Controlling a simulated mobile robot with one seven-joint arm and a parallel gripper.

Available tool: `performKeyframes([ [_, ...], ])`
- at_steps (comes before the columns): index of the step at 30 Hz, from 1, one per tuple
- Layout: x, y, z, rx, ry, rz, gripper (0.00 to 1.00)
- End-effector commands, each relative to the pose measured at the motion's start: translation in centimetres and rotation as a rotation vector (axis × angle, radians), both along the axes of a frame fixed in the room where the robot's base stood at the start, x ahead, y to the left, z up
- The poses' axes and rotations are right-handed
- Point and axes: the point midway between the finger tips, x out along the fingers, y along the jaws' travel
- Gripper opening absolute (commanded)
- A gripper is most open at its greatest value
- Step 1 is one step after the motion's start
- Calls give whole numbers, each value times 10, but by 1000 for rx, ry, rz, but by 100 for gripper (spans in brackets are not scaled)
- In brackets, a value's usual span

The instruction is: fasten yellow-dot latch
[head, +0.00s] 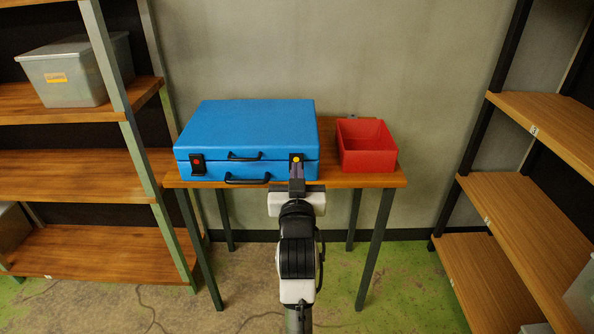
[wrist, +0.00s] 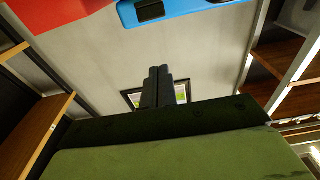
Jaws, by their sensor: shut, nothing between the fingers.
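The blue case (head: 247,130) lies on the table with its lid down. The yellow-dot latch (head: 296,159) is at the right of its front face. The latch's lower part is hidden behind my fingers, and I cannot tell whether it is fastened. The red-dot latch (head: 198,163) is at the left of the same face. My gripper (head: 297,168) is shut and empty, just in front of and below the yellow dot; I cannot tell if it touches. In the wrist view its fingers (wrist: 157,72) are together, apart from the blue case (wrist: 190,10) in the picture.
Two black handles, an upper one (head: 245,156) and a lower one (head: 246,179), sit between the latches. An open red bin (head: 367,147) stands right of the case on the wooden table (head: 345,181). Shelves (head: 75,175) flank the table at left and right (head: 535,195).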

Motion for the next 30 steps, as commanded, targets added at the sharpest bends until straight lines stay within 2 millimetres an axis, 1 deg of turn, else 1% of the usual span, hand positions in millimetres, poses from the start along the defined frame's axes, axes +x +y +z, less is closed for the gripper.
performKeyframes([
  [1,12,0,5,-1,-1,0,0],
  [5,38,0,8,0,0,0,0],
  [6,43,0,1,0,5,-1,0],
  [9,46,-1,-17,1,5,-1,0],
  [12,50,-1,-26,1,3,-1,0],
  [15,51,0,-31,1,1,0,0],
  [30,53,0,-35,0,-7,0,0],
])
